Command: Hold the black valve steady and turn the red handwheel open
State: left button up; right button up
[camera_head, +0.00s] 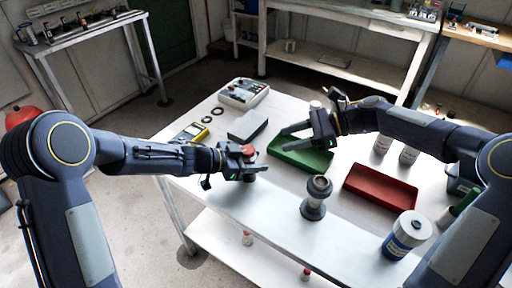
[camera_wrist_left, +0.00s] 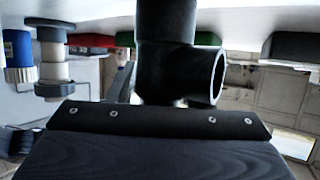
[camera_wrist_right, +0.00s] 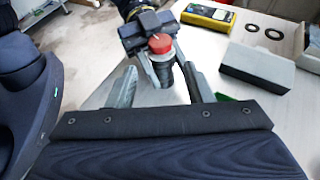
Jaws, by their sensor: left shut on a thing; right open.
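The black valve shows in the left wrist view (camera_wrist_left: 168,50) as a dark body with a side opening facing right. It stands upright near the table's front left edge. Its red handwheel (camera_head: 249,150) is on top and also shows in the right wrist view (camera_wrist_right: 160,43). My left gripper (camera_head: 248,166) is shut on the valve body, below the handwheel; its fingers partly hide the body. My right gripper (camera_head: 285,139) is open and empty. Its fingers point toward the handwheel, with a gap between them and the wheel.
A green tray (camera_head: 318,164) lies behind the valve, under my right gripper. A grey flanged fitting (camera_head: 314,210) stands to the right, near the front edge. A red tray (camera_head: 380,187), blue-white canister (camera_head: 405,236), grey box (camera_head: 247,124) and yellow meter (camera_head: 190,132) also occupy the table.

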aim_at(253, 149)
jog(key=x, duration=1)
jog(key=shift+f, duration=0.15)
jog(key=c, duration=0.7)
jog(key=shift+c, duration=0.2)
jog(key=shift+n+g, duration=0.3)
jog(key=shift+g, duration=0.1)
jog(key=n+g, duration=0.2)
jog(key=g, duration=0.1)
jog(key=w+n+g+h, duration=0.1)
jog(key=n+g, duration=0.1)
jog(key=n, duration=0.1)
jog(key=shift+w+a+g, duration=0.1)
jog(key=shift+a+g, duration=0.1)
jog(key=shift+g, duration=0.2)
jog(key=shift+w+a+n+g+h, duration=0.1)
jog(key=shift+n+g+h, duration=0.6)
jog(key=shift+n+g, duration=0.25)
jog(key=shift+w+a+n+g+h, duration=0.1)
jog(key=shift+n+g+h, duration=0.6)
jog(key=shift+n+g, duration=0.2)
